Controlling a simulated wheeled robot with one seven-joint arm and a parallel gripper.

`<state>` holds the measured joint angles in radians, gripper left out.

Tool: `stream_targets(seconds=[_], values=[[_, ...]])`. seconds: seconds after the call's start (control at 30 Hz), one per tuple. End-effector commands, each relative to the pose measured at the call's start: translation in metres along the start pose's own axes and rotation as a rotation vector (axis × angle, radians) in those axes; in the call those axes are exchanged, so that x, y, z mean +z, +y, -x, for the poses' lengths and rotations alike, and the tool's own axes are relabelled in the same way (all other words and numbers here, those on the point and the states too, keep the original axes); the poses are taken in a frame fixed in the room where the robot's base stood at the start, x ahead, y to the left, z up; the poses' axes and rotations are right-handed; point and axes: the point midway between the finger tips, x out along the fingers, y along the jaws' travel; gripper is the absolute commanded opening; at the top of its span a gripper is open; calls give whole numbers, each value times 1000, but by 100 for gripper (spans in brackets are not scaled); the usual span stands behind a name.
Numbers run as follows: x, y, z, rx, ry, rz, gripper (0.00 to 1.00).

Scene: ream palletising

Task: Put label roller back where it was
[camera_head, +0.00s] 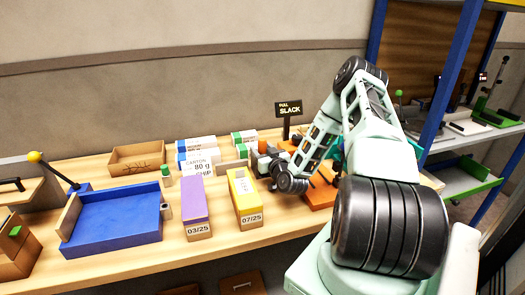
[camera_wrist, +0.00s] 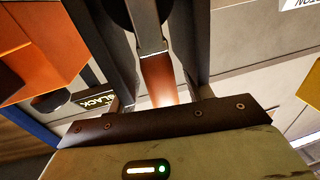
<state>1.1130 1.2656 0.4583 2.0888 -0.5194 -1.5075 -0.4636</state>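What looks like the label roller shows between my gripper's fingers in the wrist view: a grey stem and an orange-brown handle (camera_wrist: 158,78), with a dark round part at the far end. My gripper (camera_wrist: 150,30) has its two dark fingers on either side of the tool. Whether they press on it cannot be told. In the head view my gripper (camera_head: 264,164) is low over the table, behind the yellow-topped ream, and an orange and grey part shows at it. The rest of the tool is hidden there by my wrist.
A yellow-topped ream (camera_head: 244,195) and a purple-topped ream (camera_head: 195,207) stand in front. A blue tray (camera_head: 115,222) lies left, an open cardboard box (camera_head: 138,159) behind it. An orange block (camera_head: 321,194) lies right.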

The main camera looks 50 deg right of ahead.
Motion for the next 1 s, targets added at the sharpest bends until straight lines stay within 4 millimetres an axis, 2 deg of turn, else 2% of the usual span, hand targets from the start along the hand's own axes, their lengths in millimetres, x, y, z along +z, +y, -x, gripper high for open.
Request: stream_targets(seconds=[0.17, 0.4, 0.47, 0.8, 1.0], values=[[0, 0, 0, 0, -1, 0, 51], [-14, 0, 3, -1, -2, 0, 51], [-8, 0, 18, -2, -3, 0, 51], [-9, 0, 91, -1, -1, -1, 51], [-11, 0, 114, -2, 1, 0, 51]])
